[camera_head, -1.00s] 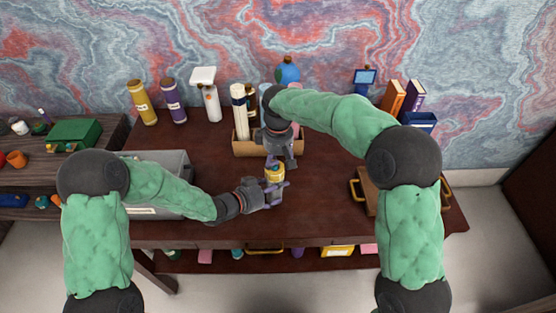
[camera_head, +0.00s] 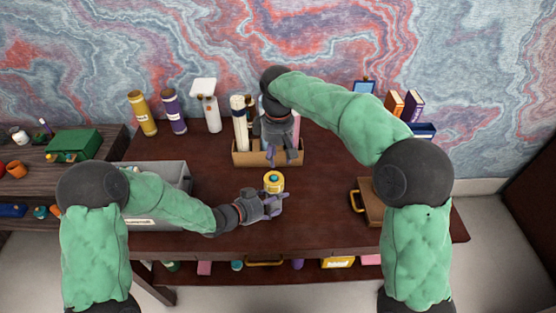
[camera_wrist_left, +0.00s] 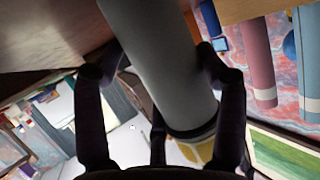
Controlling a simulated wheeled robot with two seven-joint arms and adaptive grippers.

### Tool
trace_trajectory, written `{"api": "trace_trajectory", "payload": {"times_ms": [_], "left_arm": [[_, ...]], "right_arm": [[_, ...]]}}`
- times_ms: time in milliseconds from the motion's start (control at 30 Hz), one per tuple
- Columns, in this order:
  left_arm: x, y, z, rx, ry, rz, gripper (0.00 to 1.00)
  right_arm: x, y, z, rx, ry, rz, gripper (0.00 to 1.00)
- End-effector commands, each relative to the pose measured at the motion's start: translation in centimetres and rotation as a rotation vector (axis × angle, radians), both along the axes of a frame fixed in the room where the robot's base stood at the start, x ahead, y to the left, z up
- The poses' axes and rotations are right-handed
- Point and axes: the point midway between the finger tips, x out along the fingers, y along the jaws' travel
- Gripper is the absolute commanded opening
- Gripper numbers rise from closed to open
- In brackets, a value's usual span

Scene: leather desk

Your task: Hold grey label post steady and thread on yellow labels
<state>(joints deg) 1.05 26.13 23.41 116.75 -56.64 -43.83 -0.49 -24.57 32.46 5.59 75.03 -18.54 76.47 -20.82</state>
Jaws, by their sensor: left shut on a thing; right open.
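The grey label post (camera_wrist_left: 165,65) is a thick cylinder between the fingers of my left gripper (camera_head: 274,203), which is shut on it. In the head view the post stands near the middle of the desk, mostly hidden by the gripper. A yellow label (camera_head: 273,177) shows as a ring at the post's top, with a bluish centre. Some yellow also shows past the post's pale-banded end in the left wrist view (camera_wrist_left: 197,150). My right gripper (camera_head: 282,157) is open and apart from the post, over the front of a brown box (camera_head: 242,159); I see nothing in its fingers.
White rolls (camera_head: 239,125) stand in the brown box. A grey bin (camera_head: 174,170) is at the left and a brown case with a yellow handle (camera_head: 370,203) at the right. Bottles and books line the back. Desk between post and case is clear.

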Motion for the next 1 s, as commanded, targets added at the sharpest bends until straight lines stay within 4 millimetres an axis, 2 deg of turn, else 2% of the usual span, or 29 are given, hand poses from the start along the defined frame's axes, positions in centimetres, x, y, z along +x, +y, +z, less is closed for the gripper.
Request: {"api": "trace_trajectory", "payload": {"times_ms": [33, 233, 267, 333, 367, 767, 1000], "left_arm": [[-0.3, 0.2, -0.7, 0.007, 0.017, 0.003, 0.36], [-0.3, 0.2, -0.7, 0.007, 0.017, 0.004, 0.36], [-0.2, 0.2, -0.7, 0.007, 0.017, 0.004, 0.74], [-0.2, 0.2, -0.6, 0.006, 0.015, 0.003, 0.94], [-0.2, 0.2, -0.6, 0.006, 0.014, 0.003, 0.99], [-0.1, 0.2, -0.1, 0.004, 0.005, 0.002, 0.99], [-1.5, 2.3, 1.0, 0.004, 0.003, 0.005, 0.99]], "right_arm": [[0.0, 0.0, 0.0, 0.000, 0.000, 0.000, 0.46], [0.0, 0.0, 0.0, 0.001, -0.001, 0.000, 0.46], [0.0, 0.0, 0.0, 0.001, -0.001, 0.000, 0.46], [0.0, 0.0, 0.0, 0.001, -0.001, 0.000, 0.46], [0.0, 0.0, 0.0, 0.001, -0.001, 0.000, 0.46], [0.0, 0.0, 0.1, 0.001, -0.001, 0.000, 0.46], [0.0, 0.0, 0.1, 0.001, -0.001, 0.000, 0.46]]}}
